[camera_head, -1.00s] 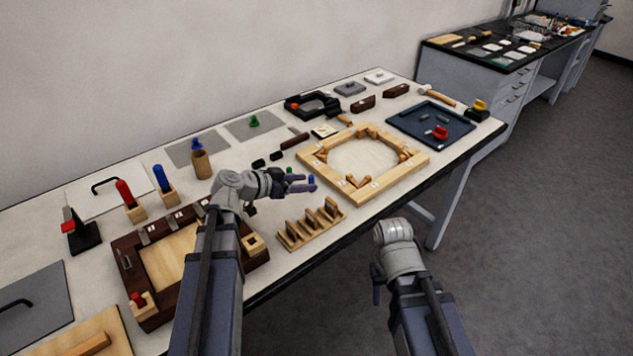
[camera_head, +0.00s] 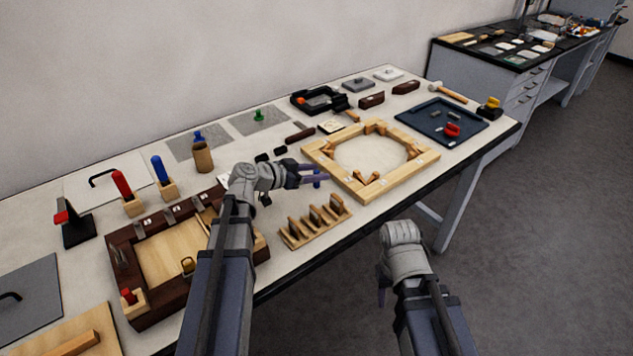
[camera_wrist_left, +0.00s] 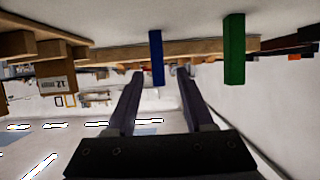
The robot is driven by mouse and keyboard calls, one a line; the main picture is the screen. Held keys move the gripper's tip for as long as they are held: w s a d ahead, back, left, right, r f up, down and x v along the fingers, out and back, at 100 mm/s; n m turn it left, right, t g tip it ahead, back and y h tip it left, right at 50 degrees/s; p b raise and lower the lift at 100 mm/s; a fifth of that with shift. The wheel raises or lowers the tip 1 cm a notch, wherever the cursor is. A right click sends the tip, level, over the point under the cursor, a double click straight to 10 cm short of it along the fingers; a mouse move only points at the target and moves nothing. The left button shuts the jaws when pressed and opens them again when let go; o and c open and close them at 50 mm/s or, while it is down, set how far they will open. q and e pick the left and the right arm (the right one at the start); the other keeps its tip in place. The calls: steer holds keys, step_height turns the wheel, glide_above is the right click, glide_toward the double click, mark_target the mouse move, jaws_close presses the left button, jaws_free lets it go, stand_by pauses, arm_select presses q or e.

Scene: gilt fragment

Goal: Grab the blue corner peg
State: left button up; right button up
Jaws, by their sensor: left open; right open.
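A blue peg (camera_head: 317,178) stands on the table between the tan frame and the slotted wooden rack, partly covered by my left gripper's fingers. My left gripper (camera_head: 318,174) is open with its fingertips at the peg. In the left wrist view, which looks inverted, the blue peg (camera_wrist_left: 156,58) lies between the tips of the open left gripper (camera_wrist_left: 160,73); I see no closed grip on it. A green peg (camera_wrist_left: 234,50) is to the right, outside the fingers. My right gripper (camera_head: 382,288) is open, off the table's front edge, its fingers partly hidden.
The tan frame (camera_head: 412,177) is just right of the left gripper. The slotted rack (camera_head: 316,222) is below it. A dark brown frame (camera_head: 132,252) lies left. Blue and red handles (camera_head: 158,171) stand upright in blocks further left.

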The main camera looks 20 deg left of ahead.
arm_select(q)
steer(key=b+x, duration=0.1)
steer(key=x, duration=0.3)
steer(key=shift+s+f, duration=0.1)
steer(key=shift+f, duration=0.05)
steer(key=shift+a, duration=0.1)
steer(key=shift+c, duration=0.2)
jaws_close()
